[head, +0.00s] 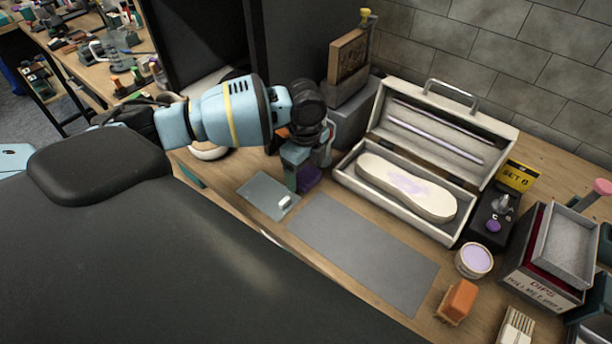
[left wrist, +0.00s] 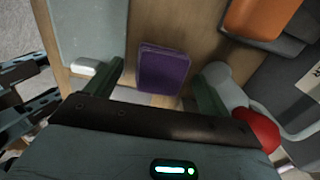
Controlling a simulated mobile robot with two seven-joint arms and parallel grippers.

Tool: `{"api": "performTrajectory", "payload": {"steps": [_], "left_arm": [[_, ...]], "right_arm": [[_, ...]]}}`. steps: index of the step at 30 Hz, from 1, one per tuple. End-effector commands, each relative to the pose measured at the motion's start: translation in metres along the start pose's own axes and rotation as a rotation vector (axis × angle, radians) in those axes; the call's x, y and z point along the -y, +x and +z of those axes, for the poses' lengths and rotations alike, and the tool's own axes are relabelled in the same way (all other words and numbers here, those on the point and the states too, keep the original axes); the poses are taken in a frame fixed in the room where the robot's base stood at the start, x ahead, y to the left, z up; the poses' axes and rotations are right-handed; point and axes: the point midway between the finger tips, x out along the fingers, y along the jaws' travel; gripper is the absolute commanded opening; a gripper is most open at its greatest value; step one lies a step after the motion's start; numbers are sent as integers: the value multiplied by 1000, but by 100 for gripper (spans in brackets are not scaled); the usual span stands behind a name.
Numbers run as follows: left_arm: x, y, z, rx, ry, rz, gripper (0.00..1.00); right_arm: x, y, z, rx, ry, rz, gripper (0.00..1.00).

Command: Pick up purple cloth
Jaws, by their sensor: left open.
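The purple cloth (head: 309,179) is a small folded pad on the wooden bench, partly hidden behind my left gripper in the head view. In the left wrist view the cloth (left wrist: 162,70) lies flat between the two finger lines. My left gripper (head: 300,182) is above and beside it, open, with one green finger (left wrist: 116,72) left of the cloth and the other finger (left wrist: 208,95) right of it. The fingers look apart from the cloth. My right gripper is in neither view.
A small grey mat with a white block (head: 284,201) lies left of the cloth. A larger grey mat (head: 365,252) lies in front. An open case (head: 350,184) holding a shoe sole (head: 405,188) stands right. A brush (head: 459,301) and purple tub (head: 474,261) are at the front right.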

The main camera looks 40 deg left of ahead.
Motion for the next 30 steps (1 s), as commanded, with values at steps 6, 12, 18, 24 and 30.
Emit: {"api": "performTrajectory", "payload": {"steps": [6,12,18,24,30], "left_arm": [[0,0,0,0,0,-1,79],[0,0,0,0,0,0,53],[0,0,0,0,0,-1,34],[0,-1,0,0,0,-1,34],[1,-11,0,-1,0,-2,34]], "right_arm": [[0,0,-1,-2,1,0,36],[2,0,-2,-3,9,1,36],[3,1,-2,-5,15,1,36],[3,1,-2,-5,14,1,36],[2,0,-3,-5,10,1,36]]}}
